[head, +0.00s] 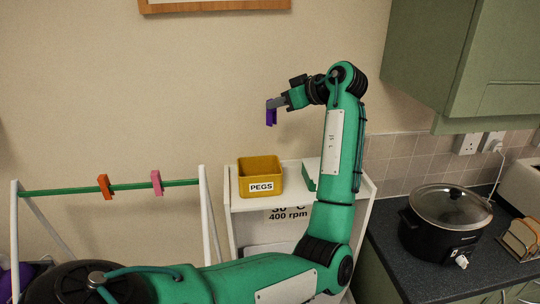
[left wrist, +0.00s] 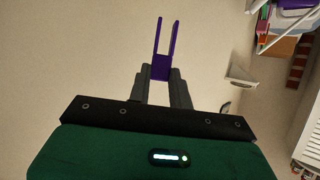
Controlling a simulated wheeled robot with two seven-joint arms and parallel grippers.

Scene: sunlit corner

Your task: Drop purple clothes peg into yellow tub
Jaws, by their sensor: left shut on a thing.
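The purple clothes peg (head: 271,112) is held in my left gripper (head: 277,104), in the air above the yellow tub. In the left wrist view the peg (left wrist: 163,52) sticks out between the two fingertips of the left gripper (left wrist: 159,76), its two prongs pointing away. The yellow tub (head: 262,184), labelled PEGS, stands on a white unit. The tub's inside is partly visible, and the peg is well above its rim and apart from it. My right gripper does not show in either view.
A green container (head: 311,174) stands right of the tub, partly behind my arm. An orange peg (head: 105,187) and a pink peg (head: 157,183) clip onto a green rail (head: 60,191) at left. A black slow cooker (head: 440,222) sits on the right counter.

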